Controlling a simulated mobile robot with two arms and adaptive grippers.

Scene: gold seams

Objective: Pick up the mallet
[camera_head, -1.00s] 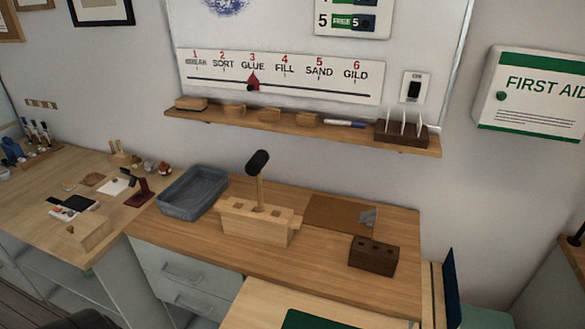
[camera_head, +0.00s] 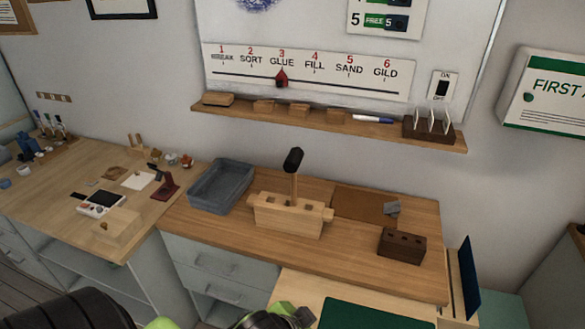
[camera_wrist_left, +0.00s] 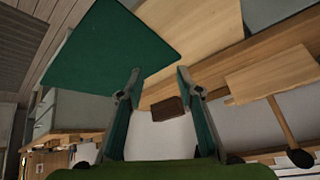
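The mallet (camera_head: 294,167) stands upright in a light wooden block (camera_head: 288,216) on the workbench, its dark head up and its wooden handle going down into the block. In the left wrist view the mallet (camera_wrist_left: 298,154) shows at the right edge, beside the block (camera_wrist_left: 270,75). My left gripper (camera_wrist_left: 158,72) is open and empty, with its two fingers apart. In the head view, part of my left arm (camera_head: 262,318) shows at the bottom edge; the mallet is farther back on the bench. My right gripper is not in view.
A grey tray (camera_head: 221,186) stands left of the block. A dark brown holed block (camera_head: 402,245) and a brown mat (camera_head: 362,203) are on the right. A green mat (camera_head: 375,314) lies in front. A wall shelf (camera_head: 340,123) runs behind the bench.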

